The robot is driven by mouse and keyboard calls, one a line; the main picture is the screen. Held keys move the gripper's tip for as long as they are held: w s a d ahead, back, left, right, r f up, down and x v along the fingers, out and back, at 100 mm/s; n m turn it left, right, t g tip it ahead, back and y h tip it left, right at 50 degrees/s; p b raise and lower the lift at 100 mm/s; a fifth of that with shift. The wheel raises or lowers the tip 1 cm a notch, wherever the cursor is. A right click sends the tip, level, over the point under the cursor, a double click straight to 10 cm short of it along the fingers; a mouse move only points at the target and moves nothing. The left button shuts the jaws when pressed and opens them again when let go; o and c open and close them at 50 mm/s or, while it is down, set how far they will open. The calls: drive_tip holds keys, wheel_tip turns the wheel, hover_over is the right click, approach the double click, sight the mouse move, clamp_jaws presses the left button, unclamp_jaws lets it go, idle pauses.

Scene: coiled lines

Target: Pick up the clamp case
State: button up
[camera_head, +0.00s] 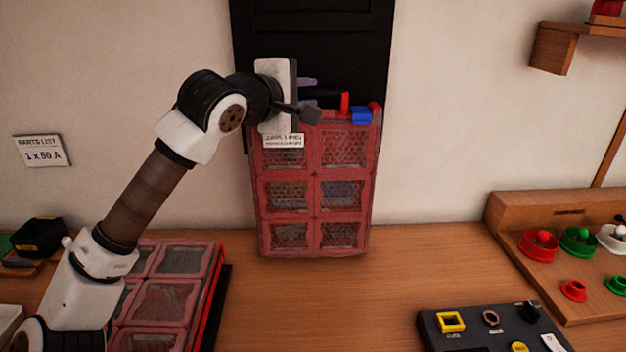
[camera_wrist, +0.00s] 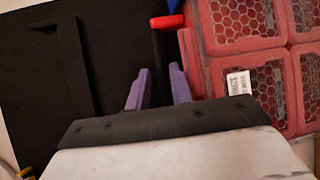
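A red case (camera_head: 316,175) with mesh-windowed compartments stands upright on the table against a black panel. Its white label (camera_head: 284,141) is too blurred to read, so I cannot confirm it is the clamp case. Its top edge has blue and red parts and a black handle bar (camera_head: 327,97). My gripper (camera_head: 308,93) is at the top left of this case. In the wrist view, its purple fingers (camera_wrist: 159,68) are apart, with the black bar (camera_wrist: 160,45) between and ahead of the tips. I see a gap beside the bar. The case's red face (camera_wrist: 240,45) shows at the right.
A similar red case (camera_head: 160,300) lies flat at the left, beneath my arm. A dark tray (camera_head: 490,335) with small parts is at the front right. A wooden rack (camera_head: 530,262) with coloured pieces stands at right. The table's middle is clear.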

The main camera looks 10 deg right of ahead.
sight(313, 93)
drive_tip(key=x, duration=0.2)
drive_tip(key=shift+d+f+p, duration=0.1)
drive_tip(key=shift+d+p, duration=0.2)
drive_tip(key=shift+p, duration=0.05)
drive_tip(key=shift+w+d+f, duration=0.15)
drive_tip(key=shift+w, duration=0.1)
clamp_jaws()
drive_tip(key=shift+r+b, duration=0.3)
drive_tip(key=shift+b, duration=0.1)
